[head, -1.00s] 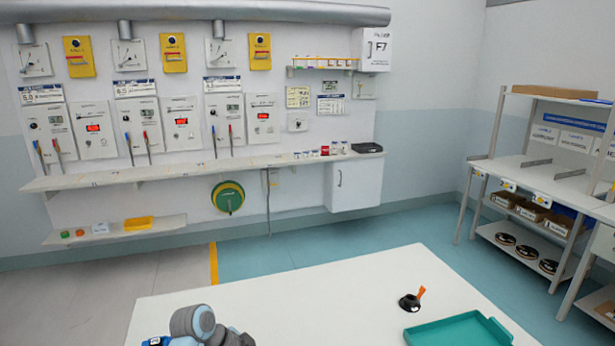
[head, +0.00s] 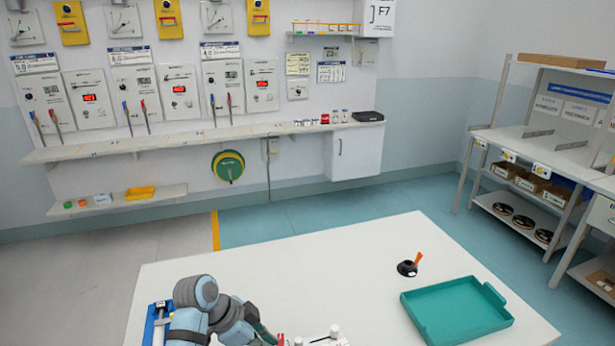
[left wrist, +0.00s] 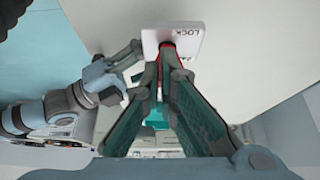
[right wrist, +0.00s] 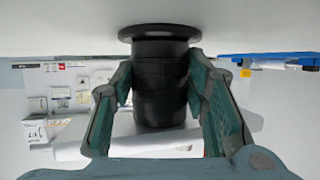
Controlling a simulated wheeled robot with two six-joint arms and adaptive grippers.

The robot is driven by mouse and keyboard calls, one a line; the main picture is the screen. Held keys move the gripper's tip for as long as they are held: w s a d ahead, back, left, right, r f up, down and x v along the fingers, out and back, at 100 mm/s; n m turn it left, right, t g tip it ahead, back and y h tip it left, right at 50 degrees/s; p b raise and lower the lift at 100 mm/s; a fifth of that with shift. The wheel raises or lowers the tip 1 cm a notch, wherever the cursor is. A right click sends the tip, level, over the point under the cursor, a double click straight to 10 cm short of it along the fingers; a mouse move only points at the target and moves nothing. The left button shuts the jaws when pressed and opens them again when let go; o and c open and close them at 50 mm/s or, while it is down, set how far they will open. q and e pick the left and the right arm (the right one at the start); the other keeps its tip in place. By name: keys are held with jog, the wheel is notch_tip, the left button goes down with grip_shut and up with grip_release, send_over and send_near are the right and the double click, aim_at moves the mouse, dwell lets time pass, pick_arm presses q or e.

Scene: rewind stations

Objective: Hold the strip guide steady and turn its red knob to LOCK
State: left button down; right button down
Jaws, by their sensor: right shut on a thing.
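The strip guide's pale plate (left wrist: 178,38), marked LOCK, shows ahead of my left fingers in the left wrist view. The red knob (left wrist: 166,50) is partly hidden between the tips of my left gripper (left wrist: 165,80); the tips stand a little apart. In the head view a bit of red (head: 282,339) and white parts (head: 326,337) show at the bottom edge beside the left gripper's green fingers. In the right wrist view my right gripper (right wrist: 160,90) is shut on a black cylindrical grip (right wrist: 160,95) with a wide flange. How that grip joins the guide is hidden.
A teal tray (head: 408,306) lies on the white table (head: 300,262), right of the guide. A black base with an orange lever (head: 408,268) stands behind the tray. A blue item (head: 152,322) lies at the table's left edge. The middle of the table is clear.

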pick_arm(q)
jog(key=shift+s+f, duration=0.1)
jog(key=shift+s, duration=0.05)
notch_tip(320, 180, up, 6)
jog(key=shift+a, duration=0.3)
jog(key=shift+s, duration=0.1)
notch_tip(320, 180, down, 6)
jog(key=w+a, duration=0.1)
jog(key=w, duration=0.1)
jog(key=shift+w, duration=0.25)
dwell(0.4)
jog(key=shift+d, duration=0.55)
dwell(0.8)
